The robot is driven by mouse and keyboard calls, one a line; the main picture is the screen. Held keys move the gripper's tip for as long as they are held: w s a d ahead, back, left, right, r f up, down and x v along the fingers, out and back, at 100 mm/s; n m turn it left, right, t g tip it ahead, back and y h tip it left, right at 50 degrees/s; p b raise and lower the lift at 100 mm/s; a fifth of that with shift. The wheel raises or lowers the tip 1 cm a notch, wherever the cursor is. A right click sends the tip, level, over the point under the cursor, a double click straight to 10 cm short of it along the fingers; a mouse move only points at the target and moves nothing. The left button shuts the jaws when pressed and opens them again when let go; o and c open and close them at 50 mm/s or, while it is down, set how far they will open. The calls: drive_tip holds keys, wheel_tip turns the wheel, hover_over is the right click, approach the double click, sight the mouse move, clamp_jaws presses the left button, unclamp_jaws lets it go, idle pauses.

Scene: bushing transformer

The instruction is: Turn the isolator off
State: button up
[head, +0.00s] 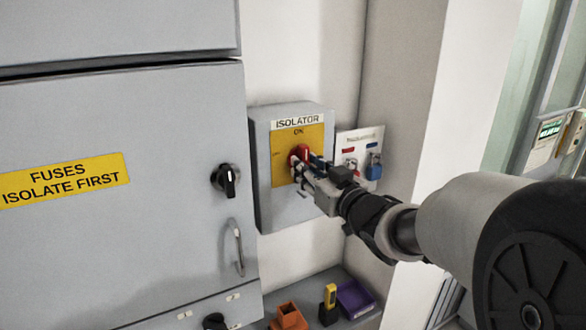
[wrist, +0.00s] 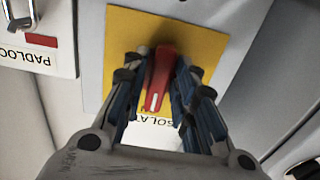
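The isolator (head: 284,212) is a grey wall box with a yellow plate (head: 313,137) marked ON under an ISOLATOR label. Its red handle (wrist: 161,75) stands near upright in the wrist view, its white line toward the label (wrist: 155,122), which appears upside down there. In the head view the red handle (head: 301,152) is partly hidden by my fingers. My gripper (wrist: 160,85) is at the handle, one blue-padded finger on each side. A narrow gap seems to show beside the handle, so the fingers look partly open around it. Contact is hard to make out.
A padlock board (head: 347,139) with red and blue padlocks hangs just right of the isolator. A grey cabinet (head: 110,240) with a black knob (head: 229,180) and a bar handle stands left. Orange, yellow-black and purple (head: 356,298) items lie below.

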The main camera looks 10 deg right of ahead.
clamp_jaws()
drive_tip(key=shift+n+b, duration=0.3)
drive_tip(key=n+b, duration=0.4)
drive_tip(key=n, duration=0.1)
drive_tip(key=n+b, duration=0.4)
drive_tip(key=n, duration=0.2)
drive_tip(key=n+b, duration=0.4)
drive_tip(key=n, duration=0.2)
drive_tip(key=shift+w+d+r, duration=0.1)
drive_tip(key=shift+d+r, duration=0.25)
drive_tip(key=shift+r, duration=0.05)
drive_tip(key=shift+n, duration=0.3)
drive_tip(key=shift+o, duration=1.8)
unclamp_jaws()
